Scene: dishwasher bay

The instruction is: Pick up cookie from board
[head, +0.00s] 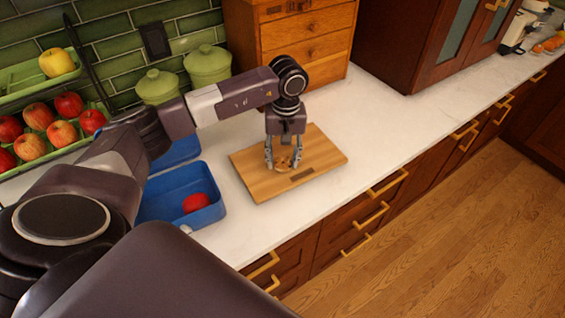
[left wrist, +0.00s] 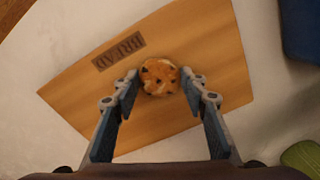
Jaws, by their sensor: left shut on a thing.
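The cookie (left wrist: 159,76) is round and golden brown with dark chips. In the left wrist view it sits between the two fingertips of my left gripper (left wrist: 160,86), which is shut on it. In the head view my left gripper (head: 283,160) points down over the wooden board (head: 318,150), and the cookie (head: 284,161) shows partly between its fingers. The board also fills much of the left wrist view (left wrist: 100,95), with a dark label on it. I cannot tell whether the cookie still touches the board. My right gripper is not in view.
A blue container (head: 215,213) holding a red apple (head: 196,202) stands left of the board. A fruit rack (head: 45,135), green canisters (head: 208,66) and a wooden drawer box (head: 310,45) stand behind. The white counter (head: 395,115) is clear to the right.

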